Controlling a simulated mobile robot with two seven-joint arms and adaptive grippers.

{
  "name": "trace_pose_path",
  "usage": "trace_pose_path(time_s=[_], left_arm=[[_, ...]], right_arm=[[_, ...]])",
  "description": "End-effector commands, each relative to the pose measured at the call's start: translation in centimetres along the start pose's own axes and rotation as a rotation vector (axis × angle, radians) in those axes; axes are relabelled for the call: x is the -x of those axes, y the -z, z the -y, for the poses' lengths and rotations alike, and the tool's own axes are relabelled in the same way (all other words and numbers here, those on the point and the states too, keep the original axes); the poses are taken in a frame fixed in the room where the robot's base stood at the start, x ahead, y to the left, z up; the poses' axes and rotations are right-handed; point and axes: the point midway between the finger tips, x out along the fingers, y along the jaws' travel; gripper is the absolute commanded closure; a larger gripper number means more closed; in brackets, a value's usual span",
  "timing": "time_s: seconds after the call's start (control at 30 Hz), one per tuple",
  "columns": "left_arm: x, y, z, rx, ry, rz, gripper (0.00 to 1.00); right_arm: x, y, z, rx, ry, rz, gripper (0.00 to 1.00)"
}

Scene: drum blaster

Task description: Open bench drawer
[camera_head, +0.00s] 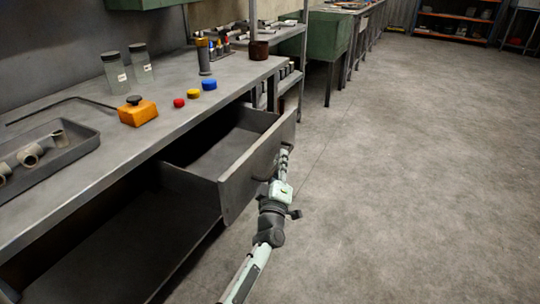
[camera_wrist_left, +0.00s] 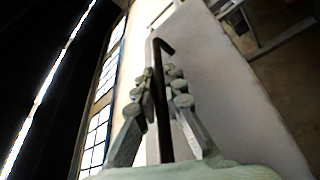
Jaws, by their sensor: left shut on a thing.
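The grey bench drawer (camera_head: 240,189) stands pulled well out from under the bench top, and its inside looks empty. It sticks out over the floor. My left gripper (camera_head: 284,158) is at the drawer's front face, its arm coming up from below. In the left wrist view, the fingers of my left gripper (camera_wrist_left: 163,88) lie on both sides of a dark bar handle (camera_wrist_left: 163,120) and are shut on it. The pale drawer front (camera_wrist_left: 215,85) fills the space behind the handle. My right gripper is in neither view.
The bench top (camera_head: 95,105) holds a grey tray (camera_head: 62,157) with pipe pieces, an orange box (camera_head: 138,112), red, yellow and blue caps, and two jars (camera_head: 114,72). An open shelf space lies below the drawer. The floor (camera_head: 400,170) to the right is clear.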

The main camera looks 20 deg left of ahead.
Motion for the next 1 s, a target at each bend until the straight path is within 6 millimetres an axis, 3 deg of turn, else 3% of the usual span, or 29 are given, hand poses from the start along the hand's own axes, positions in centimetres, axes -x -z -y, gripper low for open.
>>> trace_pose_path(time_s=[0.4, 0.43, 0.57, 0.87, 1.0], left_arm=[[0.1, -0.3, -0.2, -0.001, 0.0, 0.001, 1.0], [0.1, -0.3, -0.2, -0.001, 0.0, 0.001, 0.87], [0.1, -0.2, -0.2, -0.001, 0.0, 0.001, 0.71], [0.2, -0.2, -0.1, 0.0, 0.0, 0.001, 0.69], [1.5, -0.3, -0.1, -0.001, 0.001, 0.002, 0.69]], right_arm=[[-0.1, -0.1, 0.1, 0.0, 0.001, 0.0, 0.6], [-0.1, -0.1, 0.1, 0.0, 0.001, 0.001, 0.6], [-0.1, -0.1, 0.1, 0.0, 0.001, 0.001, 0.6], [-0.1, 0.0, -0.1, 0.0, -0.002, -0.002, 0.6], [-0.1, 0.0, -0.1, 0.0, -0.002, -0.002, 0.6]])
